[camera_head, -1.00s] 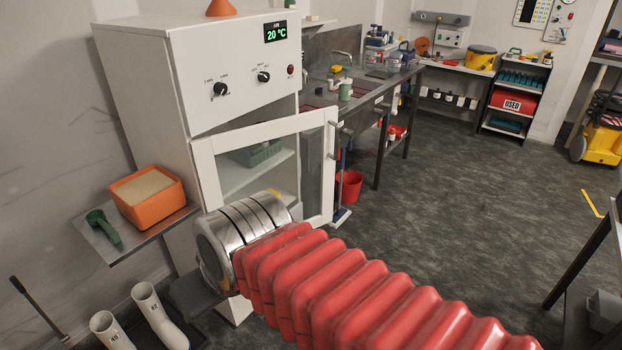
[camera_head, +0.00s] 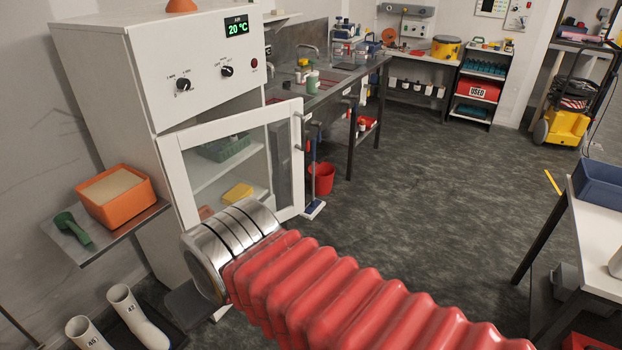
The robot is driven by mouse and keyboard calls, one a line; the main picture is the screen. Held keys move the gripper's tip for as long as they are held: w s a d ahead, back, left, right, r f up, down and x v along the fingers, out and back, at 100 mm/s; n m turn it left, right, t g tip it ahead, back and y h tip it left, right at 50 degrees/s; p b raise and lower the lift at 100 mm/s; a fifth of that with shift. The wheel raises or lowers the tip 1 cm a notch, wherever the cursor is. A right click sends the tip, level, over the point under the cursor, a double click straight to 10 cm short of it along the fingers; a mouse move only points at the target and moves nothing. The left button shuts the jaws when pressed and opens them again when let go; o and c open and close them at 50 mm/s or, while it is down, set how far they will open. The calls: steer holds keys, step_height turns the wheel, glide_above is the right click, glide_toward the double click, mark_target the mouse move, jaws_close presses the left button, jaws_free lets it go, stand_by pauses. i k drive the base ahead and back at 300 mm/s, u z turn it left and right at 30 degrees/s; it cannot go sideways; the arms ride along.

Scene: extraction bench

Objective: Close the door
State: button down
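The door (camera_head: 172,178) is a white frame with a glass pane on the front of a tall white cabinet (camera_head: 110,85). It stands ajar, its handle edge swung out past the cabinet's right side. The handle (camera_head: 303,130) is on that right edge. My arm, with red bellows and a silver collar, reaches in front of the door's lower left part. Of my gripper (camera_head: 190,304), only a dark grey piece shows below the collar, low and left of the door; its fingers are mostly hidden. It is well away from the handle.
A side shelf (camera_head: 95,250) holds an orange sand box (camera_head: 115,196) and a green scoop (camera_head: 73,228). White boots (camera_head: 135,315) stand below. A red bucket (camera_head: 321,178) is behind the door's handle edge. A white table (camera_head: 595,225) is at right; the floor between is clear.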

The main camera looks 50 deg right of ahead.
mark_target(170, 146)
steer(key=z, duration=0.55)
steer(key=k, duration=1.2)
steer(key=z, duration=0.7)
steer(key=i, duration=1.4)
steer(key=u, duration=0.75)
steer(key=i, duration=0.9)
steer(key=u, duration=0.7)
